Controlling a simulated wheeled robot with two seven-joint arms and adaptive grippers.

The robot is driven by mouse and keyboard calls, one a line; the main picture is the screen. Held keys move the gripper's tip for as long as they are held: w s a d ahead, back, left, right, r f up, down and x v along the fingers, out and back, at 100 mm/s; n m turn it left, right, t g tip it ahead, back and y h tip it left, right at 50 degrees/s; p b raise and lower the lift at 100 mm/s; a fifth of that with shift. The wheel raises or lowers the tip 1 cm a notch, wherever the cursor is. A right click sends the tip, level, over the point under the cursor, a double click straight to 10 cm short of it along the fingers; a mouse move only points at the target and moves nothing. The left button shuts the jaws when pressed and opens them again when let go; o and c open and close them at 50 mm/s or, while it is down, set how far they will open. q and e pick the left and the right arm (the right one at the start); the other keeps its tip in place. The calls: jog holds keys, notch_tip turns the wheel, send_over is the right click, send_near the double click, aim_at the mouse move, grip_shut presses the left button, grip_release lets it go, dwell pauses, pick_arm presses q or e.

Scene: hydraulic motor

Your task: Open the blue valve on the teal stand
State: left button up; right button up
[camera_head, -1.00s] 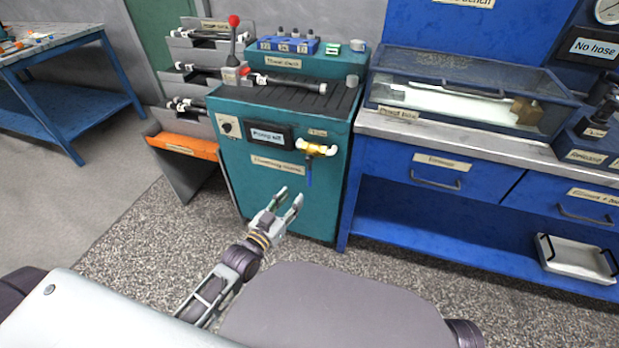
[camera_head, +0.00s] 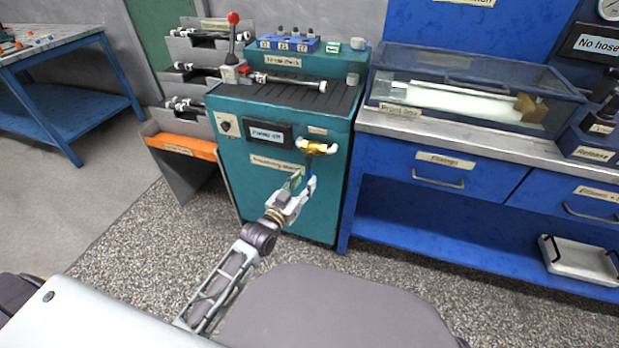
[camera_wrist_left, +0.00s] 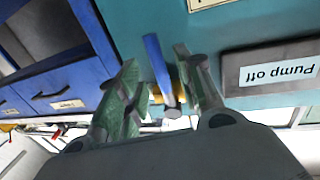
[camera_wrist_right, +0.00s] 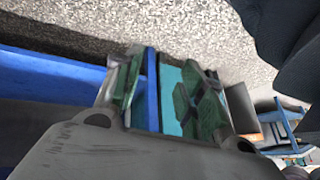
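The teal stand (camera_head: 285,195) stands upright in the middle of the head view. Its brass valve (camera_head: 316,147) with white ends sits on the front, right of the "Pump off" display. The valve's blue handle (camera_head: 312,165) hangs down from it, its lower part partly hidden by my gripper. My left gripper (camera_head: 303,183) is at the handle. In the left wrist view the blue handle (camera_wrist_left: 156,62) lies between the two spread fingers, with gaps visible at both sides. My right gripper (camera_wrist_right: 160,85) shows only in its own wrist view, open, with nothing visibly held.
The "Pump off" display (camera_head: 265,134) and a knob (camera_head: 228,125) are on the stand's front. A blue workbench (camera_head: 430,168) with drawers stands close on the right. A grey rack (camera_head: 188,125) with an orange shelf is on the left. The speckled floor in front is clear.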

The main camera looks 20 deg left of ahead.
aim_at(308, 177)
pick_arm(q)
jog(key=shift+b+x, duration=0.45)
jog(key=shift+x, duration=0.95)
jog(key=shift+w+d, duration=0.2)
jog(key=shift+w, duration=0.4)
pick_arm(e)
jog(key=shift+a+f+t+y, duration=0.15)
jog(key=shift+f, duration=0.55)
jog(key=shift+a+f+t+y, duration=0.1)
jog(key=shift+f+t+y, duration=0.05)
jog(key=shift+f, duration=0.55)
pick_arm(q)
grip_shut()
